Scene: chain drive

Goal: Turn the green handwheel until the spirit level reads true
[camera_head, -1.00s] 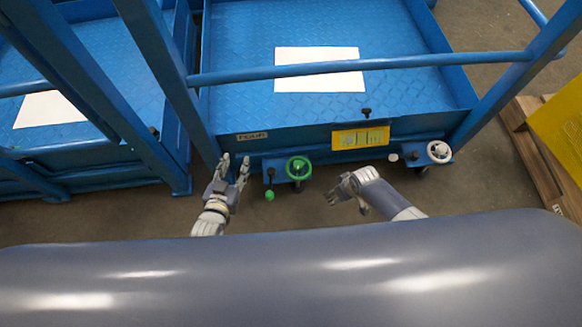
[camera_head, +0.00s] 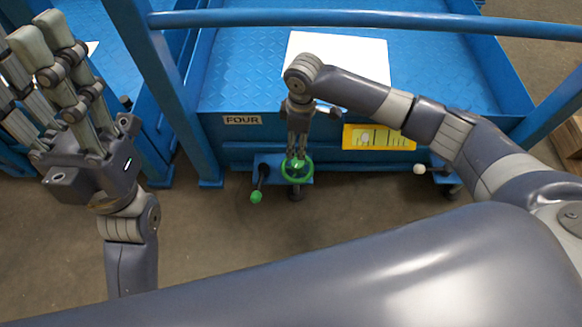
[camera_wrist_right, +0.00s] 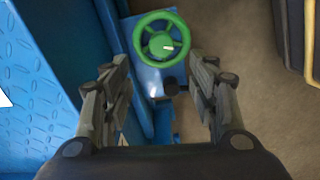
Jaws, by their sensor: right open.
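The green handwheel (camera_head: 297,170) is at the front edge of the blue platform in the head view. It shows whole in the right wrist view (camera_wrist_right: 161,39), at the top middle. My right gripper (camera_head: 298,156) is above the wheel, pointing down, and partly covers it. In the wrist view its fingers (camera_wrist_right: 158,62) are spread, with the wheel ahead between and beyond them; contact cannot be told. My left gripper (camera_head: 25,72) is raised at the far left, fingers extended, apart from the wheel. A yellow plate (camera_head: 380,138) is on the platform front; I cannot make out a level reading.
A green-knobbed lever (camera_head: 256,196) hangs left of the wheel. A label reading FOUR (camera_head: 242,120) is above it. A white knob (camera_head: 419,169) is at the right. A blue rail (camera_head: 370,18) crosses above the platform (camera_head: 245,70). Floor (camera_head: 240,240) in front is clear.

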